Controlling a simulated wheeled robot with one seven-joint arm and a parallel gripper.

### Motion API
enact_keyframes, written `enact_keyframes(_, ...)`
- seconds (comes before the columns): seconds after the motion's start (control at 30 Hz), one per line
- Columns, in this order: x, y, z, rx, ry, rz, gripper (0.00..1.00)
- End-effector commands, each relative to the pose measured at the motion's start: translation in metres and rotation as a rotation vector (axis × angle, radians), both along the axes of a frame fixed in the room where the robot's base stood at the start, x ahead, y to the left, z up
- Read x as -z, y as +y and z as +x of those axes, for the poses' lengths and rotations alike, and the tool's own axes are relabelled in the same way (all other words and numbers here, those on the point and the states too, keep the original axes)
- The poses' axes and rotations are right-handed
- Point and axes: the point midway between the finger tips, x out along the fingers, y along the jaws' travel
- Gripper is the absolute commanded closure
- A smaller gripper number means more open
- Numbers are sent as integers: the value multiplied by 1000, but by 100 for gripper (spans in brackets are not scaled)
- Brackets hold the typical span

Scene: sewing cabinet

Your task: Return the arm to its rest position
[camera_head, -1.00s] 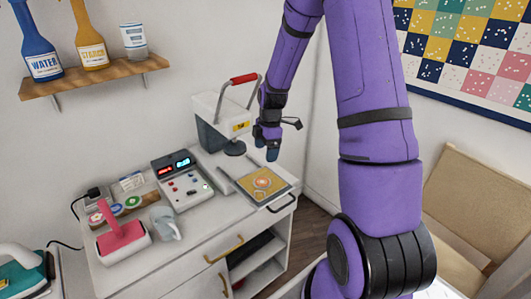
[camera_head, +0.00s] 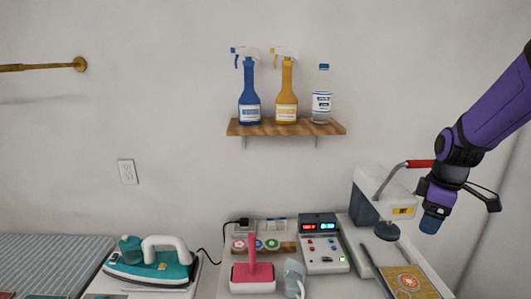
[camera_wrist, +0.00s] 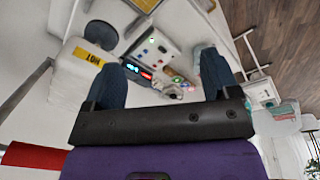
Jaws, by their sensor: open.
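My gripper (camera_head: 433,222) is at the right in the head view, at the end of my purple arm. It hangs over the right end of the cabinet top, in front of and beside the white and grey machine (camera_head: 366,212) with the red-handled lever. In the wrist view my gripper (camera_wrist: 165,85) has its two blue fingers spread wide apart. Nothing is between the fingers close up; the control box (camera_wrist: 152,50) shows beyond them. My arm is raised and bent, with its upper part cut off by the right edge of the head view.
A wooden shelf (camera_head: 285,128) holds two spray bottles and a clear bottle. The cabinet top carries the control box (camera_head: 323,252), a pink-handled item (camera_head: 253,272), a pale jug (camera_head: 294,277) and a patterned board (camera_head: 408,282). A teal iron (camera_head: 150,262) stands left.

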Motion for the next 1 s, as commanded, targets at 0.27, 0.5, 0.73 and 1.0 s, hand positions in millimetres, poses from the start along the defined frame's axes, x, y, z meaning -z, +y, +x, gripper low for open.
enact_keyframes(0.27,-71,37,-51,256,-93,7,19)
enact_keyframes(0.5,-115,62,-104,483,-173,55,19)
enact_keyframes(0.73,-142,80,-160,698,-244,139,19)
enact_keyframes(1.0,-154,89,-209,888,-291,240,19)
